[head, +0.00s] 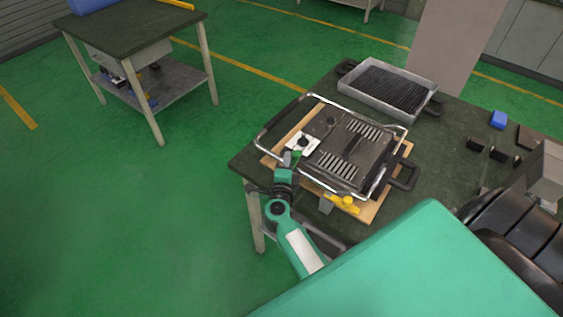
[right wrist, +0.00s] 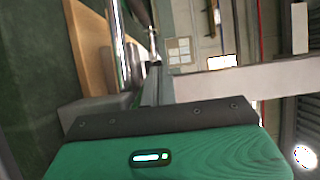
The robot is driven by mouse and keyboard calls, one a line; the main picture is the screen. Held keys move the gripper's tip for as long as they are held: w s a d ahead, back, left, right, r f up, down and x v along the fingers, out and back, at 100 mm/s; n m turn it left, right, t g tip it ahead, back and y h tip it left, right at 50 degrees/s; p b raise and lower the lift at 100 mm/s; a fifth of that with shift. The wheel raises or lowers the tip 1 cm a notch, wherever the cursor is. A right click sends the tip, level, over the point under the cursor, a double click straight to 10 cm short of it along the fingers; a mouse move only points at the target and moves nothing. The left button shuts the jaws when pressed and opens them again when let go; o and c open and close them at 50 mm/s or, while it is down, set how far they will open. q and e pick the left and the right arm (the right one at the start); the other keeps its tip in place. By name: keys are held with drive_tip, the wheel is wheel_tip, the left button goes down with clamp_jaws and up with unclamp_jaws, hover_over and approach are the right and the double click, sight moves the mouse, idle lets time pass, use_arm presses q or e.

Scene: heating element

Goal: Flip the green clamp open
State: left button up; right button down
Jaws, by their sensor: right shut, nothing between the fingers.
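The heating element (head: 345,150) is a dark slotted unit inside a metal tube frame, lying on a wooden board (head: 372,210) on the workbench. A small green part (head: 297,153), which looks like the green clamp, shows beside the white plate at the element's left side. My right gripper (head: 288,158) is shut and empty right beside this green part. I cannot tell whether they touch, and the gripper partly hides the area. In the right wrist view the board (right wrist: 90,50) and a metal tube (right wrist: 120,45) lie close ahead. My left gripper is not in view.
A yellow clamp (head: 343,203) sits at the board's front edge. A metal tray with a dark grid (head: 388,88) stands at the back of the bench (head: 460,125). A blue block (head: 498,119) and dark small parts lie to the right. Another table (head: 130,25) stands far left; the floor between is clear.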

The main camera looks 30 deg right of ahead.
drive_tip(key=shift+w+f, duration=0.1)
drive_tip(key=shift+w, duration=0.05)
drive_tip(key=shift+a, duration=0.15)
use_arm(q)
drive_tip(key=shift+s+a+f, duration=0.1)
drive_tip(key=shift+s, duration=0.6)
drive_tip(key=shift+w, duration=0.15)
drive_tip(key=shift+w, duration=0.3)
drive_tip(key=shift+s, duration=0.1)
use_arm(e)
drive_tip(key=shift+a, duration=0.1)
